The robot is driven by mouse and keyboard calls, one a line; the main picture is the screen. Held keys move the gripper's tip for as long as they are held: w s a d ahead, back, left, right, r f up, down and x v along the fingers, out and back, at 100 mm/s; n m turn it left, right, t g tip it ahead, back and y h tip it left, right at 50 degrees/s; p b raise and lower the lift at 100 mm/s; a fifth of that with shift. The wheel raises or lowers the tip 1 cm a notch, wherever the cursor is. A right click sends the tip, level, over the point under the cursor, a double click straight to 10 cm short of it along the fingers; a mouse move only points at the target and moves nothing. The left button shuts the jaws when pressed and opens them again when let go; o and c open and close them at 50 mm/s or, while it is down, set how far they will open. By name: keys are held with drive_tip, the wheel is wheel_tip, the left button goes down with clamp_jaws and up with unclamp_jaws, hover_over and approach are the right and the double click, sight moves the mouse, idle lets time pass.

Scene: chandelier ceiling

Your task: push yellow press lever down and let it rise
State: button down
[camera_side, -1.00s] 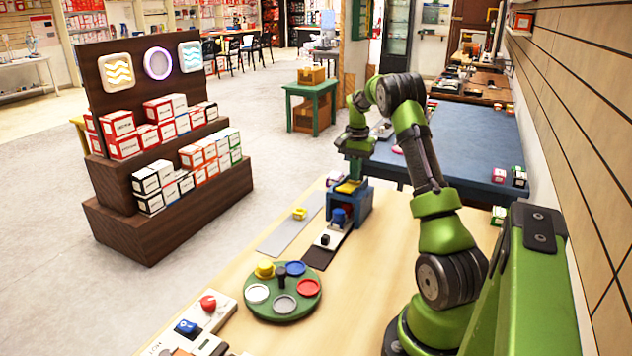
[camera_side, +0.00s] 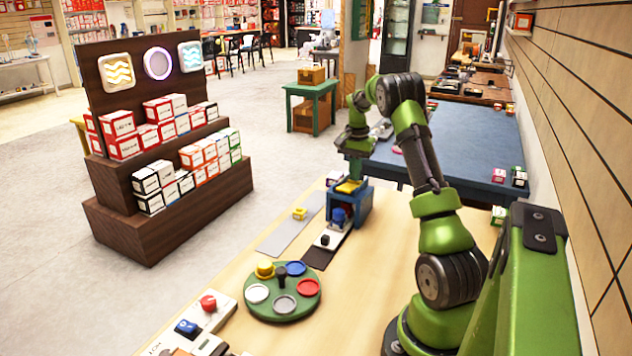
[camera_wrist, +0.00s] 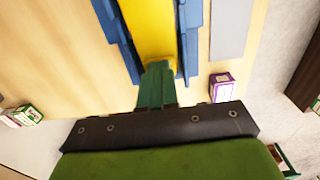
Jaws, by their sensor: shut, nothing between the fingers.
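The blue press (camera_side: 362,207) stands on the wooden table, with its yellow lever (camera_side: 348,186) at the top. My gripper (camera_side: 355,172) is shut and empty, pointing down just above the lever. In the wrist view the yellow lever (camera_wrist: 149,30) lies between the blue side walls (camera_wrist: 189,40) of the press. The green fingertips of my gripper (camera_wrist: 157,75) overlap the lever's near end there; I cannot tell whether they touch it. A dark blue part (camera_side: 339,216) sits inside the press, above a light strip with a black knob (camera_side: 325,240).
A round green tray (camera_side: 262,308) with coloured discs, a yellow piece (camera_side: 299,213) on a grey strip (camera_side: 280,238), and a box with red and blue buttons (camera_side: 210,305) are on the table. A purple box (camera_wrist: 222,87) shows in the wrist view.

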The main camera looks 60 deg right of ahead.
wheel_tip(320, 180, up, 8)
drive_tip(key=shift+d, duration=0.3)
idle(0.6)
drive_tip(key=shift+s+a+f+n, duration=0.1)
drive_tip(key=shift+a+f+n, duration=0.15)
drive_tip(key=shift+f, duration=0.25)
drive_tip(key=shift+s+a+f+n, duration=0.15)
drive_tip(key=shift+a+f, duration=0.15)
drive_tip(key=shift+f, duration=0.2)
drive_tip(key=a+r+n+t, duration=0.2)
drive_tip(key=a+n, duration=0.1)
drive_tip(key=a, duration=0.8)
drive_tip(key=a+r+n+t, duration=0.1)
drive_tip(key=a+r+n, duration=0.15)
drive_tip(key=a, duration=0.75)
drive_tip(key=a+r+n+t, duration=0.2)
drive_tip(key=a+n, duration=0.1)
drive_tip(key=a, duration=0.8)
drive_tip(key=s+a+r+n+t+y, duration=0.1)
drive_tip(key=s+a+n+t+y, duration=0.1)
drive_tip(key=s+a+n, duration=0.2)
drive_tip(key=s+a, duration=0.3)
drive_tip(key=a, duration=0.5)
drive_tip(key=shift+a+n, duration=0.15)
drive_tip(key=shift+n, duration=0.2)
drive_tip(key=shift+r, duration=0.1)
